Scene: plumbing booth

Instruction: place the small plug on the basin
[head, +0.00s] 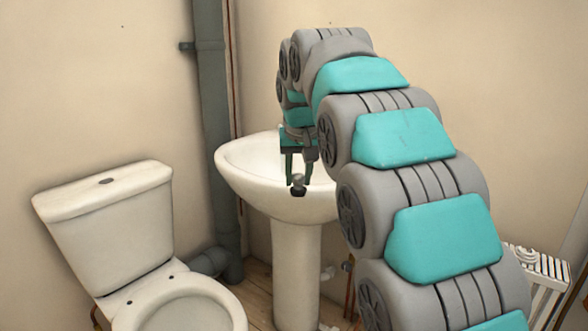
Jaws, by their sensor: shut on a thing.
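The white basin (250,163) stands on a pedestal against the wall, in the middle of the head view. My gripper (298,177) points down at the basin's front rim, with its green fingers shut on the small plug (298,186). The plug is a small dark grey piece with a darker lower end. It shows against the basin's front side; I cannot tell whether it touches the basin. My arm hides the right part of the basin.
A white toilet (110,230) with its cistern stands at the left. A grey vertical pipe (212,120) runs down the wall beside the basin. A white slatted radiator (540,275) is at the lower right. The basin's left side is clear.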

